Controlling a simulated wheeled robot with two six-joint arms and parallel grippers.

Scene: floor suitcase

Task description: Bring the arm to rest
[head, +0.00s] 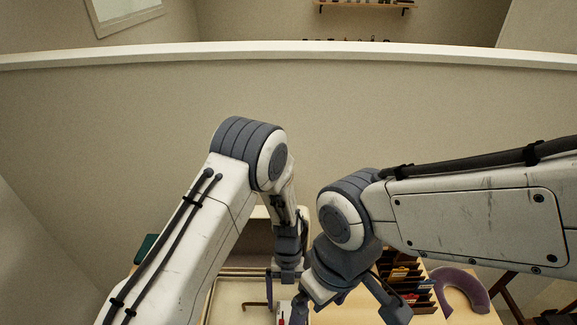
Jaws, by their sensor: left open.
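My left arm comes in from the lower left, rises to its elbow and folds downward. My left gripper (284,282) hangs at the end of it, open and with nothing seen in it. It is over or near a pale, shallow tray-like surface (232,291). My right arm comes in from the right, with its elbow right of the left forearm. My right gripper (347,302) points down at the bottom edge of the view. Its finger ends are partly cut off or mixed with things behind, so its jaw state is unclear.
A dark slotted rack (418,292) with coloured items stands right of my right gripper. A purple curved neck pillow (462,290) lies beside it. A thin brown hooked object (256,304) lies on the pale surface.

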